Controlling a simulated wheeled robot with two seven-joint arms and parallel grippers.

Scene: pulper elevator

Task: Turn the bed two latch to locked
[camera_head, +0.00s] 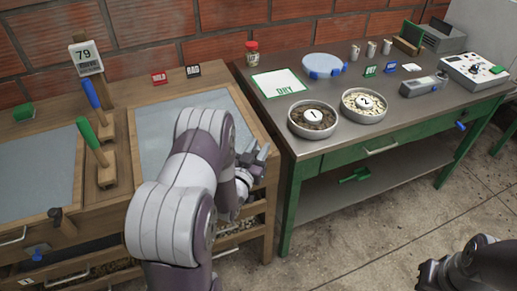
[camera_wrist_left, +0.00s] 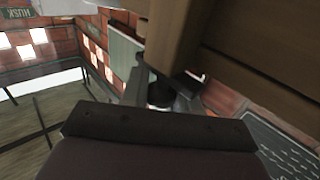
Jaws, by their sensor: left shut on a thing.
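My left gripper (camera_head: 252,160) is at the right side of the right-hand wooden bed, beside its frame. In the left wrist view its fingers (camera_wrist_left: 165,92) are shut around a small dark part close to a wooden beam, which appears to be the bed two latch (camera_wrist_left: 159,97). My arm hides this latch in the head view, and its turn angle cannot be made out. The right-hand bed (camera_head: 150,130) has a grey mesh surface. A similar dark latch (camera_head: 55,214) shows on the left-hand bed's front edge. My right gripper (camera_head: 428,275) is dark, at the lower right, away from the furniture.
Blue (camera_head: 91,93) and green (camera_head: 88,132) handles stand on the post between the beds. A green table (camera_head: 290,150) to the right holds two bowls, a blue-footed dish (camera_head: 323,62) and a control box (camera_head: 475,70). The floor (camera_head: 360,240) in front is clear.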

